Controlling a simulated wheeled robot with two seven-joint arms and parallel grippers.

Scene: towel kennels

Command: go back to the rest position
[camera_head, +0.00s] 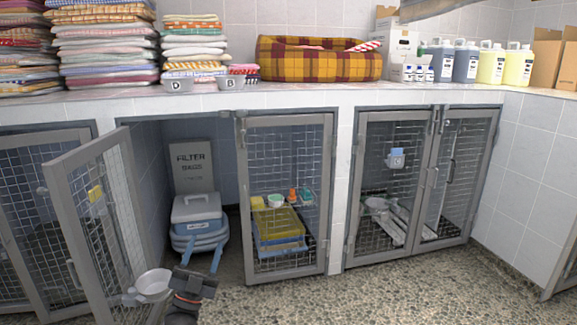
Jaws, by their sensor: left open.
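My left gripper (202,256) is at the lower left, low in front of the open kennel. Its two fingers are spread and point up toward the kennel opening. Nothing shows between them. My right gripper is not in view. The open kennel door (71,223) stands swung out to the left of the gripper. Inside the open kennel, stacked grey-blue carriers or tubs (198,212) stand before a box marked FILTER BAGS (194,167).
A shut mesh door (287,200) adjoins the opening on the right; more shut kennels (391,185) follow. The counter (300,96) above bears towel stacks (107,45), a plaid pet bed (317,62) and bottles (466,63). The speckled floor (400,290) is clear at front right.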

